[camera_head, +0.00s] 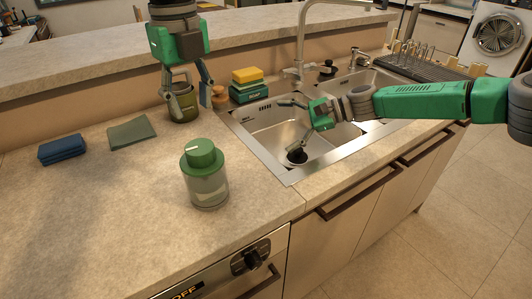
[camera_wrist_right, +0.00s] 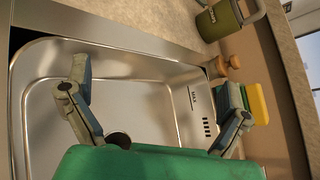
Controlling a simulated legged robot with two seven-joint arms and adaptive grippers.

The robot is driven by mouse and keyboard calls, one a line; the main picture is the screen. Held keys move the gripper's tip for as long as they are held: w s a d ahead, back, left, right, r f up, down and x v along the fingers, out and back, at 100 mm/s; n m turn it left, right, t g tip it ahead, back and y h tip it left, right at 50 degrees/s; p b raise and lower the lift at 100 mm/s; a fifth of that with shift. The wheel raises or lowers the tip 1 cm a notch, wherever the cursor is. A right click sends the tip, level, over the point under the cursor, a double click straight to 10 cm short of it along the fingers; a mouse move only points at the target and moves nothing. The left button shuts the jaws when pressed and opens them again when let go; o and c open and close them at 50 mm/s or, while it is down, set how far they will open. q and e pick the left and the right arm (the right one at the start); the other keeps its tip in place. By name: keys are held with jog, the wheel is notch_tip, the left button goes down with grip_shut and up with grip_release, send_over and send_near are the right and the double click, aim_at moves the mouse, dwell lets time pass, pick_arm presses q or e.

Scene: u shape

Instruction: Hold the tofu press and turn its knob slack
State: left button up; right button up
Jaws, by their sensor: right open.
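The tofu press (camera_head: 208,189) stands upright on the counter left of the sink, with a clear body, green lid and round green knob (camera_head: 200,148) on top. Something pale shows inside it. My left gripper (camera_head: 188,98) hangs behind the press, pointing down, with its fingers apart and empty, in front of the olive-green container. My right gripper (camera_head: 288,128) is over the left sink basin, right of and behind the press, with its fingers spread. Its fingers also show wide apart and empty in the right wrist view (camera_wrist_right: 156,85). No gripper touches the press.
The sink basin (camera_head: 262,138) lies right of the press. An olive-green container (camera_head: 183,108), wooden-handled brush (camera_head: 220,97) and stacked sponges (camera_head: 248,78) stand behind. A grey-green cloth (camera_head: 131,132) and folded blue cloth (camera_head: 62,149) lie left. The counter around the press is clear.

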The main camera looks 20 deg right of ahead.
aim_at(202, 170)
jog(key=s+a+g+y, duration=0.1)
jog(key=s+a+g, duration=0.1)
jog(key=s+a, duration=0.1)
jog(key=s+a+r+m+g+y, duration=0.1)
jog(key=s+a+g+y, duration=0.1)
jog(key=s, duration=0.3)
jog(key=s+a+r+m+g+y, duration=0.1)
jog(key=s+a+g+y, duration=0.1)
jog(key=s+a, duration=0.2)
jog(key=shift+s+r+g, duration=0.15)
jog(key=shift+s+g, duration=0.2)
jog(key=shift+g, duration=0.05)
jog(key=a, duration=0.4)
jog(key=s+a, duration=0.1)
jog(key=a, duration=0.8)
jog(key=shift+s+a, duration=0.25)
jog(key=shift+s, duration=0.05)
jog(key=shift+c, duration=0.5)
jog(key=c, duration=1.5)
